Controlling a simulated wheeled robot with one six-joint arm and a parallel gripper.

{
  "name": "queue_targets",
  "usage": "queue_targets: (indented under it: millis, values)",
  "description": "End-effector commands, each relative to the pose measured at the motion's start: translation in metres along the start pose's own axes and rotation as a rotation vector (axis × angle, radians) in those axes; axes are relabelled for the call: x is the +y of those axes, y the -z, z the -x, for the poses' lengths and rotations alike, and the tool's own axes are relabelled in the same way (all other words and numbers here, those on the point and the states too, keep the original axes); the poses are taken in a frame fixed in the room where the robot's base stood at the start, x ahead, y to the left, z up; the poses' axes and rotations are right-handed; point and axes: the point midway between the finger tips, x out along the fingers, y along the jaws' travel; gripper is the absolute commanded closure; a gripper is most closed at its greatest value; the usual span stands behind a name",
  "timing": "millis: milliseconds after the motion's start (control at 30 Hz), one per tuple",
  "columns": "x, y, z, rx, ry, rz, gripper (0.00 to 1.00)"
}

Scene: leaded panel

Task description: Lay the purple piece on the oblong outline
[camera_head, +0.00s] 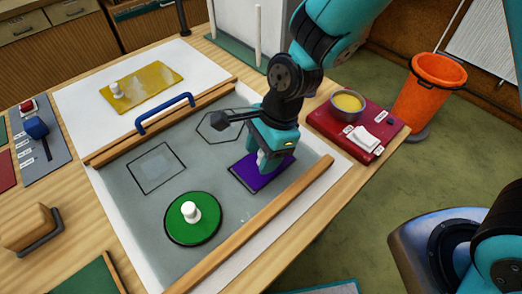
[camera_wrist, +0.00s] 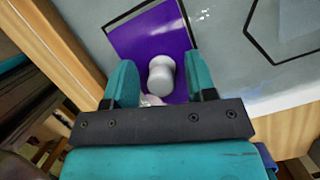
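The purple piece (camera_head: 248,180) is a flat four-sided plate lying on the grey panel, right of the middle; it also shows in the wrist view (camera_wrist: 135,40). Its white knob (camera_wrist: 161,76) stands between the two fingers of my gripper (camera_wrist: 162,78). A gap shows on each side of the knob, so my gripper is open around it. In the head view my gripper (camera_head: 268,160) is directly over the piece and hides part of it. A dark line runs along the purple edges; I cannot tell whether it is the oblong outline. A four-sided outline (camera_head: 157,168) lies bare to the left.
A green disc (camera_head: 180,232) with a white knob (camera_head: 190,211) lies at the front left of the panel. A hexagon outline (camera_head: 222,126) is bare behind. Wooden rails (camera_head: 255,225) and a blue handle (camera_head: 165,113) border the panel. A yellow piece (camera_head: 145,86) lies beyond.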

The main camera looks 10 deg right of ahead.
Motion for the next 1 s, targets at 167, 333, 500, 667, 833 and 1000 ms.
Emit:
queue_targets:
  millis: [167,333,500,667,833,1000]
  values:
    - [0.0,-0.001,0.003,0.0,0.001,0.0,0.49]
    - [-0.001,-0.001,0.024,-0.001,0.005,-0.001,0.49]
    - [-0.001,-0.001,0.062,-0.001,0.008,-0.001,0.49]
    - [-0.001,-0.001,0.095,0.0,0.006,-0.001,0.49]
    - [-0.001,-0.001,0.117,-0.001,0.002,-0.001,0.49]
    - [0.0,-0.001,0.123,0.0,0.0,0.004,0.49]
